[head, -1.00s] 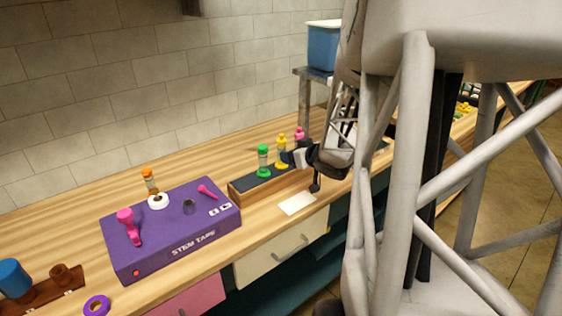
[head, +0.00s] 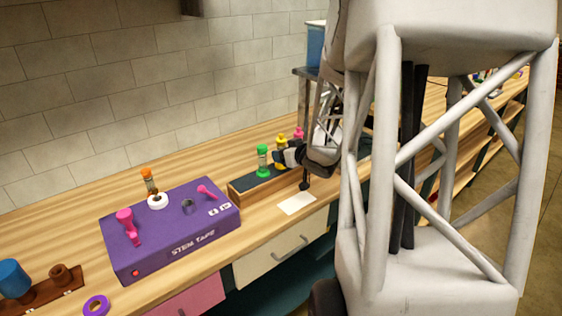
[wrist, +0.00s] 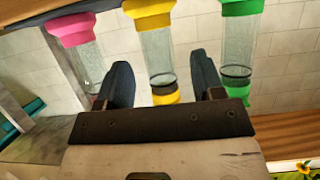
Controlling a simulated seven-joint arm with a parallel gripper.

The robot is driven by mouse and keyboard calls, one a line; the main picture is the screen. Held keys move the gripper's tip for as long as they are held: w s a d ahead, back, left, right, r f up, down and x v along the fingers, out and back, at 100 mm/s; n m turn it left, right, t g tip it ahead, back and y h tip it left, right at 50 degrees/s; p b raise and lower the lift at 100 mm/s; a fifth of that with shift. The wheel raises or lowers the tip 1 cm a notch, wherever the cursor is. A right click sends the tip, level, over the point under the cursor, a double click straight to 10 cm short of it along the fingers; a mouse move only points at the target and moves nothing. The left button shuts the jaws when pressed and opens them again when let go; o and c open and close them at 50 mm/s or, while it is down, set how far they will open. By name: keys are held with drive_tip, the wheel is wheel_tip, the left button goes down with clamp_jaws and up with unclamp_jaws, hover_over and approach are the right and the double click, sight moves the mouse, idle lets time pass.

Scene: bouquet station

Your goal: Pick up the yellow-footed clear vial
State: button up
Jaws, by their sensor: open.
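The yellow-footed clear vial (head: 281,139) stands on the dark-topped wooden rack (head: 246,190), between a green vial (head: 263,161) and a pink one (head: 298,133). In the head view, my gripper (head: 282,157) hides its lower part, and only the yellow top shows clearly. In the wrist view, the clear vial (wrist: 158,55) with yellow ends lies between the two dark fingers of my open gripper (wrist: 161,72), with gaps visible on both sides. I cannot tell how deep it sits between the fingers.
The green vial (wrist: 238,45) and pink vial (wrist: 82,55) stand close outside the fingers in the wrist view. A purple stem tape box (head: 165,240) and a white card (head: 297,203) are on the wooden counter. A tiled wall (head: 120,80) is behind.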

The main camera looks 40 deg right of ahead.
drive_tip(key=shift+x, duration=1.25)
drive_tip(key=shift+c, duration=0.4)
clamp_jaws()
drive_tip(key=shift+r, duration=5)
drive_tip(key=shift+f, duration=0.1)
